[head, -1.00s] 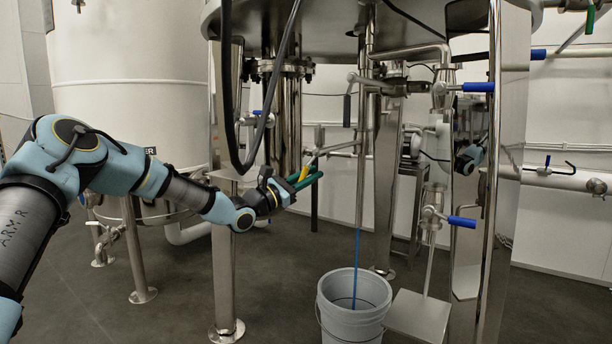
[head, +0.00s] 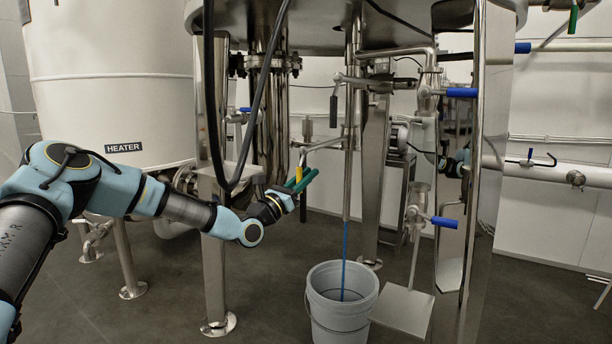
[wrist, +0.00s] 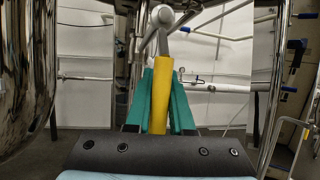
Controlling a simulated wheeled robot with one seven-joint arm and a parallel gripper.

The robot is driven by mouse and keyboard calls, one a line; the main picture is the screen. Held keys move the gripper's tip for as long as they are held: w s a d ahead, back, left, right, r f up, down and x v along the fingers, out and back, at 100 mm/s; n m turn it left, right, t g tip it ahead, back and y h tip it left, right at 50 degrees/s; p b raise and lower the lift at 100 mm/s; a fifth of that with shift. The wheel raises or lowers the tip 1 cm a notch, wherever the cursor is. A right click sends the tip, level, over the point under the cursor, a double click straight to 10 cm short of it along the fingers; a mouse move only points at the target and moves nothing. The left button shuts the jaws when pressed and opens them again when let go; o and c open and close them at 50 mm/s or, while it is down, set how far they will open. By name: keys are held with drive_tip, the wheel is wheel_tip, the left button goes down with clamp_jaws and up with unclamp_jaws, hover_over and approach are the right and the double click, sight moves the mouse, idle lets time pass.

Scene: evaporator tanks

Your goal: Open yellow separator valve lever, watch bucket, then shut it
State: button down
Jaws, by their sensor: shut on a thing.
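The yellow valve lever (head: 298,174) hangs down from a valve on a steel pipe, left of the vertical outlet pipe (head: 348,150). My gripper (head: 306,177) is shut on it, with a green finger on each side. In the wrist view the lever (wrist: 161,100) stands almost straight between the green fingers, and its upper part joins a grey valve stem. A grey bucket (head: 341,322) stands on the floor under the outlet pipe. A thin blue line (head: 344,250) runs from the pipe's end down into the bucket. The level in the bucket is hard to tell.
Steel tank legs (head: 213,270) and a black hose (head: 207,100) stand close to my arm. Blue-handled valves (head: 445,222) and a tilted plate (head: 403,309) are to the right. A white tank marked HEATER (head: 110,90) is at left.

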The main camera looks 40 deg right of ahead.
drive_tip(key=shift+s, duration=0.15)
drive_tip(key=c, duration=0.8)
unclamp_jaws()
drive_tip(key=v, duration=1)
drive_tip(key=shift+a+f+p, duration=0.15)
drive_tip(key=shift+a+p, duration=0.2)
drive_tip(key=shift+p, duration=0.05)
